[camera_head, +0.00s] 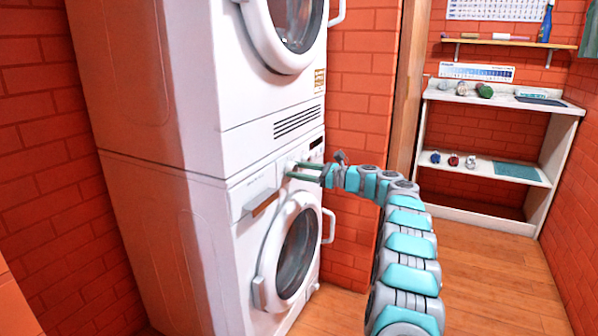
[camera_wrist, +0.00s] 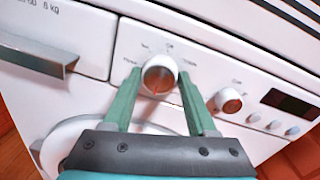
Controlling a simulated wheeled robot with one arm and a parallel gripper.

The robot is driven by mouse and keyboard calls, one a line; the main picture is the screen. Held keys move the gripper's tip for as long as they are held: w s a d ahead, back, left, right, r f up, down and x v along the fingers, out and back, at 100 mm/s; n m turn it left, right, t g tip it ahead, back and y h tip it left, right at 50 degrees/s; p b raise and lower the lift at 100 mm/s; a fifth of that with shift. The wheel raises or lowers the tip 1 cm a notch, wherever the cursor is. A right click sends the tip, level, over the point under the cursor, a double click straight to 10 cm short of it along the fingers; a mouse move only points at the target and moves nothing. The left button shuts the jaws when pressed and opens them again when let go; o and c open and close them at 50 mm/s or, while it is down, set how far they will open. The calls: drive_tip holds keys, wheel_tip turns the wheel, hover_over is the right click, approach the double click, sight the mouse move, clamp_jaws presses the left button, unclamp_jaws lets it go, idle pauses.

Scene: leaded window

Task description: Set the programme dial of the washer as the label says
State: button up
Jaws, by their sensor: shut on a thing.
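The washer (camera_head: 232,251) is the lower white machine, with a round glass door. Its programme dial (camera_wrist: 159,75) is a white knob with an orange-brown face, in the middle of the panel in the wrist view. Small printed marks stand around it, too blurred to read surely. My gripper (camera_wrist: 158,82) has its two green fingers on either side of this dial, shut on it. In the head view my gripper (camera_head: 303,171) reaches the panel from the right, and its fingers hide part of the panel there. I cannot make out a label with the setting.
A second knob (camera_wrist: 228,100), a dark display (camera_wrist: 289,103) and several buttons lie right of the dial. A drawer handle (camera_wrist: 38,54) is at left. Another white machine (camera_head: 205,70) is stacked above. A white shelf unit (camera_head: 492,108) stands at the back right; wooden floor is clear before it.

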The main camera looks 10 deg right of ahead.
idle(0.4)
drive_tip(key=shift+f, duration=0.1)
drive_tip(key=o, duration=1.4)
drive_tip(key=shift+c, duration=0.2)
drive_tip(key=v, duration=0.7)
drive_tip(key=shift+s+d+b, duration=0.2)
drive_tip(key=shift+d+b, duration=0.15)
drive_tip(key=shift+b, duration=0.05)
